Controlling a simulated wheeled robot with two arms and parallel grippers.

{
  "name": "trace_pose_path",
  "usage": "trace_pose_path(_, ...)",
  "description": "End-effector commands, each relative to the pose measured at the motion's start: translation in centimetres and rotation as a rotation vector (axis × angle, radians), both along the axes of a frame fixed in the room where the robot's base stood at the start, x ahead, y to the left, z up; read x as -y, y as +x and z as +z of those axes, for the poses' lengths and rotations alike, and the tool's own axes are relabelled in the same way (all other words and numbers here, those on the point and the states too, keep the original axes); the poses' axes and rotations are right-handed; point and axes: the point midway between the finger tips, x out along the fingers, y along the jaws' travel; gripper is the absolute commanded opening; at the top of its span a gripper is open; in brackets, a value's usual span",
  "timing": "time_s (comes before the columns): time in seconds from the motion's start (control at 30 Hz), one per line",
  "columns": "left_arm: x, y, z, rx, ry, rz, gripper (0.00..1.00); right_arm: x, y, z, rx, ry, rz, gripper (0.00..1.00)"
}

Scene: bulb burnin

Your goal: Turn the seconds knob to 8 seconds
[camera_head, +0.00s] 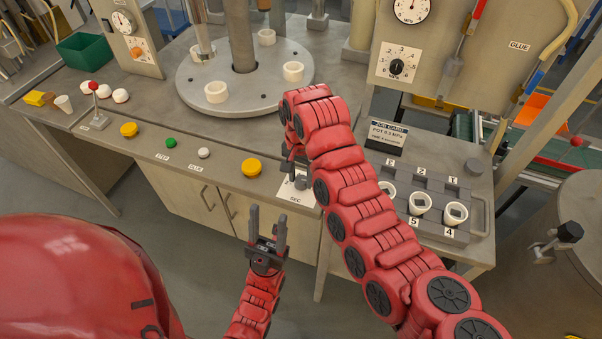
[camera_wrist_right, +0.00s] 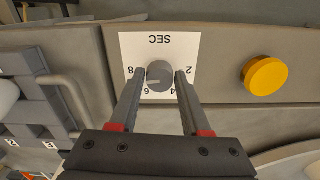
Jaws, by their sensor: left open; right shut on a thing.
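The seconds knob (camera_wrist_right: 160,75) is a small grey dial on a white card (camera_wrist_right: 128,44) marked SEC, seen upside down in the right wrist view. The numbers 8, 6, 4 and 2 stand around it. A pale mark on the knob points toward the 6 to 8 side; its exact setting is hard to read. My right gripper (camera_wrist_right: 159,73) is shut on the knob, one finger on each side. In the head view the knob (camera_head: 301,184) is partly hidden by my right arm. My left gripper (camera_head: 268,213) is open and empty, in front of the bench.
A yellow button (camera_head: 251,167) sits beside the SEC card, with white (camera_head: 204,153) and green (camera_head: 171,143) buttons farther left. A rack (camera_head: 430,188) of white cups stands to the right. A round turntable (camera_head: 285,75) lies behind. The floor before the bench is clear.

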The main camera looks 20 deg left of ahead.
Motion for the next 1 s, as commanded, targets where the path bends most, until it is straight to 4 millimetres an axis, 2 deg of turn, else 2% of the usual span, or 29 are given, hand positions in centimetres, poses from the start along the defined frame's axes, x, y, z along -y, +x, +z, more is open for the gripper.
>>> trace_pose_path(0.3,0.0,0.0,0.54,0.0,0.0,0.0,0.5,-0.07,0.08,0.15,0.003,0.002,-0.105,0.0)
trace_pose_path(0.8,0.0,-0.01,0.57,0.0,0.0,0.0,0.5,-0.04,0.13,0.12,0.003,0.002,-0.122,0.0)
trace_pose_path(0.83,0.0,0.0,0.56,0.0,0.0,0.0,0.5,-0.04,0.13,0.12,0.003,0.002,-0.122,0.51)
trace_pose_path(0.97,0.0,-0.01,0.57,0.0,0.0,0.0,0.5,-0.04,0.1,0.09,0.002,0.002,-0.121,0.74)
trace_pose_path(1.0,0.0,0.0,0.56,0.0,0.0,0.0,0.5,-0.04,0.09,0.08,0.002,0.002,-0.121,0.77)
